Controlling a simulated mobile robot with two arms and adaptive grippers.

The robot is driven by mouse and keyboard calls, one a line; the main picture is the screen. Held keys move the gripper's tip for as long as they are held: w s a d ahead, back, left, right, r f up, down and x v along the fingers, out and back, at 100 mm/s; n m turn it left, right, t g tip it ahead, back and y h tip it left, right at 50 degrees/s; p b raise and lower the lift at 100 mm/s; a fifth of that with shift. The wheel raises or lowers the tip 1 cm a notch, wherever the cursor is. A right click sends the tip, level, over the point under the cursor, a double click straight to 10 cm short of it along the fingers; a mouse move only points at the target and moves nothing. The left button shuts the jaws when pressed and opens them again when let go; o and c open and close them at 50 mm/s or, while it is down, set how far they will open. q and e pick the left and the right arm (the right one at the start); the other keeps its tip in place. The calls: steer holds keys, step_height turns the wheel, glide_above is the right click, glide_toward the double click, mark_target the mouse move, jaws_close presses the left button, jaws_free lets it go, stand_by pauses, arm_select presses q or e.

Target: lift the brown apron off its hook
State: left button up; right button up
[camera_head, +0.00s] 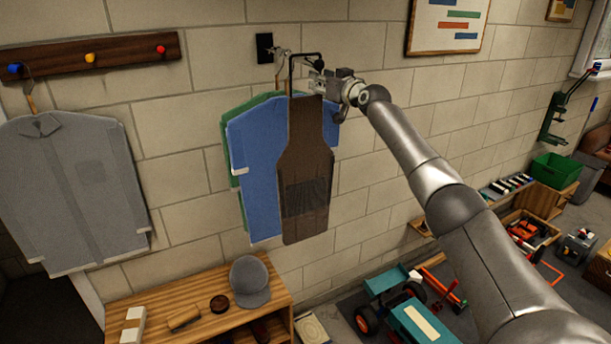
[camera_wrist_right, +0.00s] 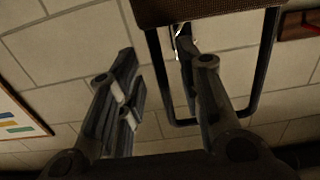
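The brown apron (camera_head: 305,150) hangs against the wall in front of a blue garment (camera_head: 258,165) and a green one. Its black neck loop (camera_head: 305,54) stands above it beside the wall hook (camera_head: 266,48); exact contact with the hook is too small to tell. My right gripper (camera_head: 320,84) is at the apron's top right. In the right wrist view the gripper (camera_wrist_right: 158,80) has its fingers apart. One side of the neck loop (camera_wrist_right: 160,75) shows between them, and one finger overlaps the loop's opening. The apron's edge (camera_wrist_right: 205,12) is at the top. My left gripper is not in view.
A peg rail (camera_head: 60,55) with a grey coat (camera_head: 75,185) is at the left. Below stands a wooden bench (camera_head: 190,290) with a grey cap (camera_head: 250,280). A framed picture (camera_head: 448,25) hangs to the right. Toy vehicles and boxes crowd the lower right.

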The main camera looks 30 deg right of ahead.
steer(key=shift+w+f, duration=0.1)
steer(key=shift+w, duration=0.6)
steer(key=shift+c, duration=0.2)
jaws_close()
